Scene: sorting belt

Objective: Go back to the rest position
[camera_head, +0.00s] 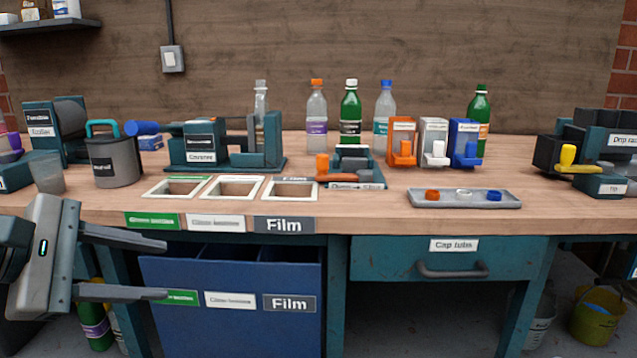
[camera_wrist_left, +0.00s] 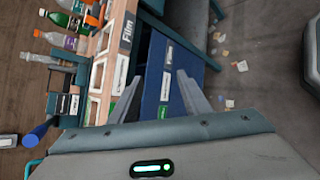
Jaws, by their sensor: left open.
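My left gripper (camera_head: 150,270) is at the left of the head view, in front of the workbench and below its top edge. Its two fingers are apart with nothing between them. In the left wrist view the open fingers (camera_wrist_left: 192,97) point toward the blue bin (camera_wrist_left: 152,85) under the bench. My right gripper does not show in either view.
The wooden bench (camera_head: 385,210) holds bottles, dispensers, a tray of caps (camera_head: 465,203) and three framed openings. Below are the blue sorting bin (camera_head: 235,325) and a drawer (camera_head: 385,262). A grey lidded pot (camera_head: 115,165) and a cup (camera_head: 47,172) stand near the left front edge.

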